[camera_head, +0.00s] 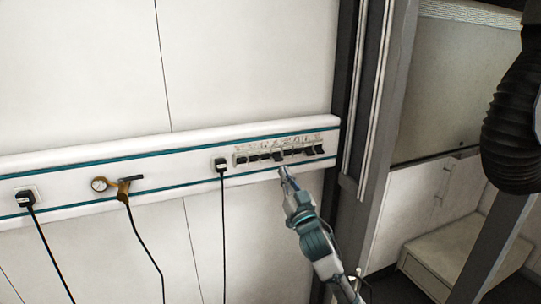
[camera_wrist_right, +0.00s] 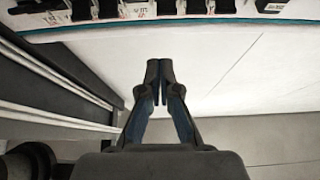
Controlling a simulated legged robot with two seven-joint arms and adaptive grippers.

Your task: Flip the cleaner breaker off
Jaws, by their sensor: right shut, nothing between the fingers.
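A row of several black breaker switches (camera_head: 278,155) sits on the white wall rail, near its right end. Small labels run above the switches, too small to read, so I cannot tell which is the cleaner breaker. My right gripper (camera_head: 284,172) is just below the row, by the rail's lower edge. In the right wrist view my right gripper (camera_wrist_right: 158,72) is shut and empty, its fingertips together in front of the white wall. The switches show along the top edge of that view (camera_wrist_right: 138,9), cut off and apart from the fingertips. My left gripper is not in view.
The white rail (camera_head: 75,176) also bears a brass gauge fitting (camera_head: 112,186) and black plugs (camera_head: 220,163) with hanging cords. A dark metal post (camera_head: 385,120) stands right of the rail. A black ribbed hose (camera_head: 512,130) hangs at far right.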

